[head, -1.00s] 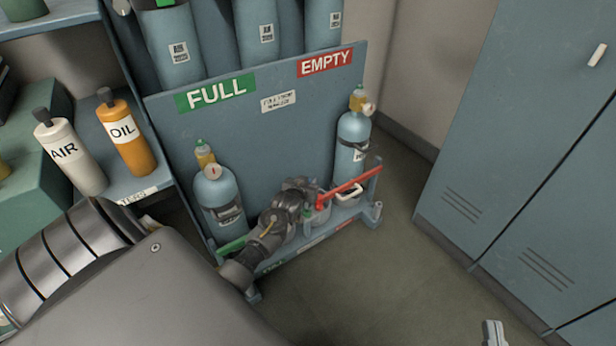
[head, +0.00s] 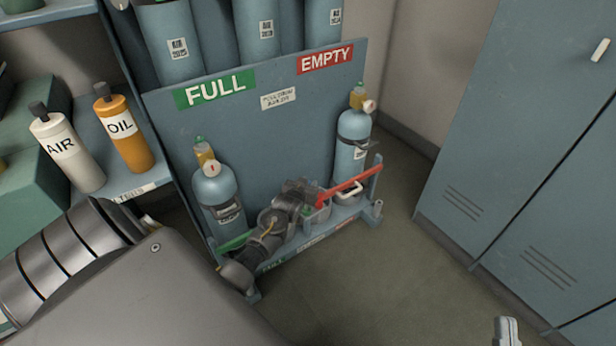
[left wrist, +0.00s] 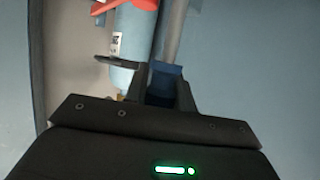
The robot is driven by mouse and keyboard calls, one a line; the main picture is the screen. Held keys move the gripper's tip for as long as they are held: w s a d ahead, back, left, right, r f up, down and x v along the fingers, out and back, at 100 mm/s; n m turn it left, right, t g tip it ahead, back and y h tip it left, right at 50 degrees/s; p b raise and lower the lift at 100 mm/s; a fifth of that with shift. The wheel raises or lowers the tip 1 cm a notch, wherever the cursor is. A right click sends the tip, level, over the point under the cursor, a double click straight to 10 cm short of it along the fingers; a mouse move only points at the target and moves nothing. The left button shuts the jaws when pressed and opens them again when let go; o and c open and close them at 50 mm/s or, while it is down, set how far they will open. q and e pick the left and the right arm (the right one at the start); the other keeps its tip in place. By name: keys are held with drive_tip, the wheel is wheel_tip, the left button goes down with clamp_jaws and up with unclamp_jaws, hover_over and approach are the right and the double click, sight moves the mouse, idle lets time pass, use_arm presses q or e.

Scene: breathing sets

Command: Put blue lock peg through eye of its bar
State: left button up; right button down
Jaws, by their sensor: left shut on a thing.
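My left gripper (head: 306,192) is low at the middle of the cylinder rack, close to the left end of the red bar (head: 345,187). In the left wrist view, its dark fingers (left wrist: 166,92) are shut on a small blue piece (left wrist: 166,72), which looks like the blue lock peg. A grey post (left wrist: 174,35) rises directly behind it. In the head view the gripper hides the peg. A green bar (head: 234,243) lies low at the left, partly behind my arm. I cannot make out a bar's eye. The right gripper (head: 508,332) shows only partly at the bottom edge.
A blue cylinder stands under the FULL sign (head: 218,195) and another under the EMPTY sign (head: 352,140). AIR (head: 68,150) and OIL (head: 124,135) bottles stand on the left shelf. The floor before the lockers is clear.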

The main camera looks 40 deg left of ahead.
use_arm(q)
drive_tip(key=shift+f, duration=0.45)
use_arm(e)
drive_tip(key=shift+w+d+r+t, duration=0.1)
drive_tip(key=shift+d+r+t, duration=0.3)
drive_tip(key=shift+r, duration=0.25)
